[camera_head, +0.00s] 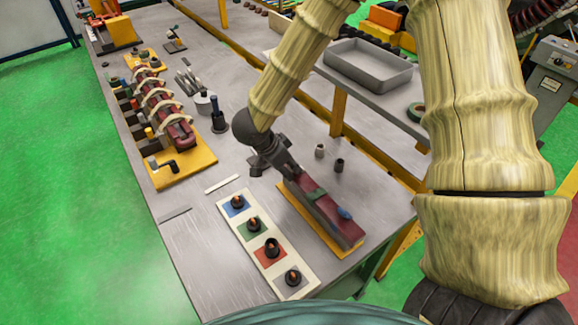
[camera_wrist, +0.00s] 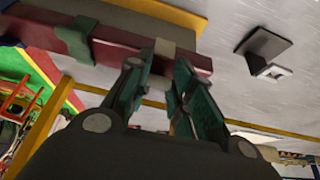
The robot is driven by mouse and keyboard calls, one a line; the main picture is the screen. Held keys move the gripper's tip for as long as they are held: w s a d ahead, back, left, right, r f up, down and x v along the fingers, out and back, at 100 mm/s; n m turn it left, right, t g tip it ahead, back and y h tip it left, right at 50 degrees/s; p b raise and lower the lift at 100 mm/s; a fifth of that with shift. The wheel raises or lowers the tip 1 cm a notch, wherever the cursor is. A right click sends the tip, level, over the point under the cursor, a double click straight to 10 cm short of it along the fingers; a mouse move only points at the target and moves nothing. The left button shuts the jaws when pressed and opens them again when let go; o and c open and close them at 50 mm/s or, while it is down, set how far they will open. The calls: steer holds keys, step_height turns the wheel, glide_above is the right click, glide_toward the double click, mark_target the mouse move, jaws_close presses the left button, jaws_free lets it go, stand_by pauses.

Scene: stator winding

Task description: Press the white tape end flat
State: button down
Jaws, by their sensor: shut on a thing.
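A dark red bar (camera_head: 335,221) lies on a yellow base on the table, with a green band (camera_head: 316,194) around it and a blue piece (camera_head: 344,213) near its front end. In the wrist view the bar (camera_wrist: 112,50) crosses the top, with the green band (camera_wrist: 76,38) at left. The pale, whitish tape end (camera_wrist: 165,48) shows on the bar between my fingertips. My gripper (camera_wrist: 160,68) is shut on it at the bar's side, fingers slightly apart. In the head view my gripper (camera_head: 287,170) is at the bar's far end and hides the tape.
A white strip (camera_head: 262,246) with several coloured squares and dark holders lies left of the bar. A yellow-based fixture (camera_head: 182,168) with a red coil stands at left. A grey tray (camera_head: 368,67) sits behind.

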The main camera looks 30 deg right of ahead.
steer(key=shift+a+f+h, duration=0.35)
steer(key=shift+f+h, duration=0.1)
steer(key=shift+h, duration=0.65)
steer(key=c, duration=1.2)
jaws_free()
steer(key=shift+c, duration=0.2)
steer(key=shift+r, duration=0.1)
steer(key=v, duration=1.2)
steer(key=shift+s, duration=0.2)
